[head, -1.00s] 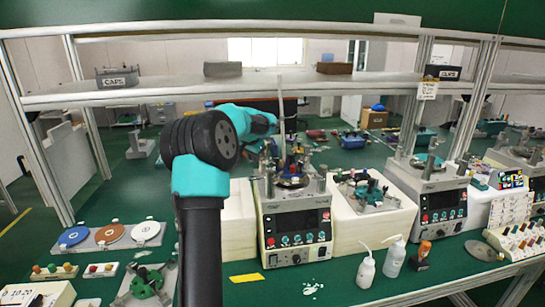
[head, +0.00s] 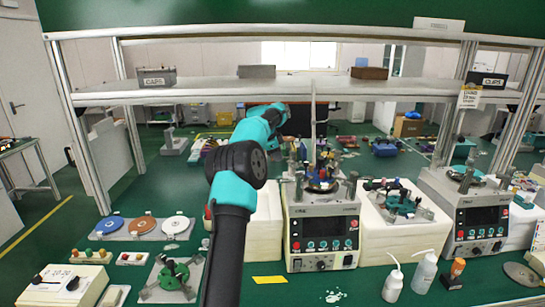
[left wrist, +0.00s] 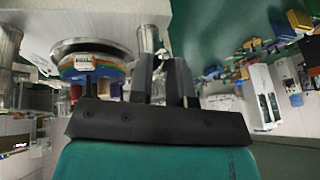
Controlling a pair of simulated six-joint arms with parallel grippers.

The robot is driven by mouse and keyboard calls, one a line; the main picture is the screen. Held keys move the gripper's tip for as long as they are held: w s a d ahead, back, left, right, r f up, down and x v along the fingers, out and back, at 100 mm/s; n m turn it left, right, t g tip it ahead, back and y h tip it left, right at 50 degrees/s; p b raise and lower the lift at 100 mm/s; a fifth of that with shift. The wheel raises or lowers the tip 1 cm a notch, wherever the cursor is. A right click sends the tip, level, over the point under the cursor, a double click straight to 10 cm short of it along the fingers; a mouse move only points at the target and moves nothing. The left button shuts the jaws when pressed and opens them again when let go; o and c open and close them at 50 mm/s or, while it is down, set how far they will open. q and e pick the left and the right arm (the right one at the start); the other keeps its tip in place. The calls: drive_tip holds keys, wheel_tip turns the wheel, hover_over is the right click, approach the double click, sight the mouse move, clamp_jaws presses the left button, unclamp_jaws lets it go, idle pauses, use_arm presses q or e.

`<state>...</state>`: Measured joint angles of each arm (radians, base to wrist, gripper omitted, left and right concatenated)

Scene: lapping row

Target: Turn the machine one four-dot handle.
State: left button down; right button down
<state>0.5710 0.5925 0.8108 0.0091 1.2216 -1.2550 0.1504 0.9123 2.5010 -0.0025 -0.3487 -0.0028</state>
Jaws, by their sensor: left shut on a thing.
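A lapping machine (head: 322,262) with a screen and coloured buttons stands on the bench right of centre. A round plate and metal posts sit on its top. My left gripper (left wrist: 160,78) is at the rear left of this top; in the head view my arm mostly hides it. In the left wrist view its dark fingers are closed around a narrow thing, apparently a handle, beside a metal post (left wrist: 149,38). A plate stack with coloured layers (left wrist: 90,64) is left of the fingers. I cannot make out any dots. My right gripper is out of view.
A second machine (head: 468,226) stands at the right. White blocks flank the near machine, one carrying a green fixture (head: 400,203). Squeeze bottles (head: 424,272) stand in front. Discs on a tray (head: 143,228) lie at the left. A shelf (head: 290,89) spans above.

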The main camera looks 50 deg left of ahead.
use_arm(q)
drive_tip(key=shift+w+a+m, duration=0.15)
drive_tip(key=shift+a+m, duration=0.05)
drive_tip(key=shift+m, duration=0.2)
drive_tip(key=c, duration=1.1)
unclamp_jaws()
